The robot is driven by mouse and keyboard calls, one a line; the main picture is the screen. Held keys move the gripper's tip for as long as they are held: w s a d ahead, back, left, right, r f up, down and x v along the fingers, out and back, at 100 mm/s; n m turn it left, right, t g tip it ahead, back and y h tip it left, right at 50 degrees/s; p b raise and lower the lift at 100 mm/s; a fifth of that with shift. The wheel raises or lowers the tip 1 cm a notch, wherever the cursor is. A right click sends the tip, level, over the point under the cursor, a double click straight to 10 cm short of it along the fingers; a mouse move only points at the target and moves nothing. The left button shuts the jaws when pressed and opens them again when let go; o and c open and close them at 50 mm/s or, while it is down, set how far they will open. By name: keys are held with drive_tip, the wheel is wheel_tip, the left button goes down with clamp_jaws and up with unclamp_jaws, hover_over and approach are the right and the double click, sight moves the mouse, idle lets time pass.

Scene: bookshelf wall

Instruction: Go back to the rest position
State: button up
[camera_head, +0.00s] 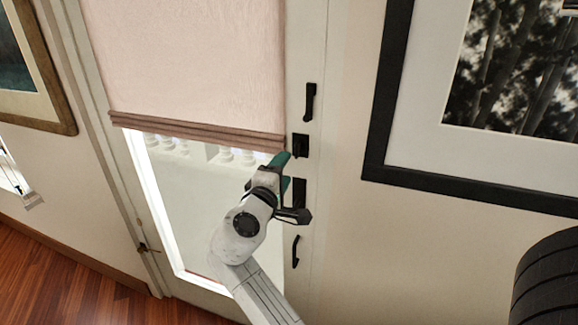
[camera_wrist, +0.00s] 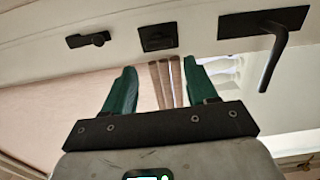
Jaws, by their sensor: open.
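My gripper (camera_head: 287,172) has green fingers and is at the end of my raised arm, in front of the door's latch side. In the wrist view the two green fingers of my gripper (camera_wrist: 160,70) stand apart with nothing between them. Beyond them are the black lock plate (camera_wrist: 157,37) and the brown lower edge of the blind. The black lever handle (camera_wrist: 278,48) is to the right of the fingers in the wrist view. In the head view its plate (camera_head: 299,192) is partly behind my gripper. I cannot tell whether the gripper touches the door.
A pink blind (camera_head: 190,60) covers the upper door glass. A black pull (camera_head: 309,102) is above the lock, another (camera_head: 295,251) below. Framed pictures hang left (camera_head: 68,122) and right (camera_head: 376,120). A dark ribbed round object (camera_head: 548,285) is at lower right. Wooden floor (camera_head: 60,275) shows lower left.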

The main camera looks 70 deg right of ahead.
drive_tip(key=shift+s+a, duration=0.1)
drive_tip(key=shift+a, duration=0.8)
drive_tip(key=s+a+f+t+y, duration=0.1)
drive_tip(key=s+a+f+y, duration=0.15)
drive_tip(key=f, duration=0.45)
drive_tip(key=s+a+f+m+y, duration=0.1)
drive_tip(key=s+a+f+y, duration=0.1)
drive_tip(key=a+f+y, duration=0.35)
drive_tip(key=s+a+f+t+y, duration=0.1)
drive_tip(key=s+a+f+y, duration=0.1)
drive_tip(key=f, duration=0.7)
drive_tip(key=s+a+f+g+y, duration=0.1)
drive_tip(key=s+a+f+y, duration=0.3)
drive_tip(key=a, duration=0.3)
drive_tip(key=s+a+f+g+y, duration=0.1)
drive_tip(key=s+a+f+y, duration=0.2)
drive_tip(key=s+a+f, duration=0.2)
drive_tip(key=s+a, duration=0.1)
drive_tip(key=a, duration=0.1)
drive_tip(key=shift+a+f+m+g+y, duration=0.3)
drive_tip(key=shift+a+m+y, duration=0.05)
drive_tip(key=shift+m+y, duration=0.05)
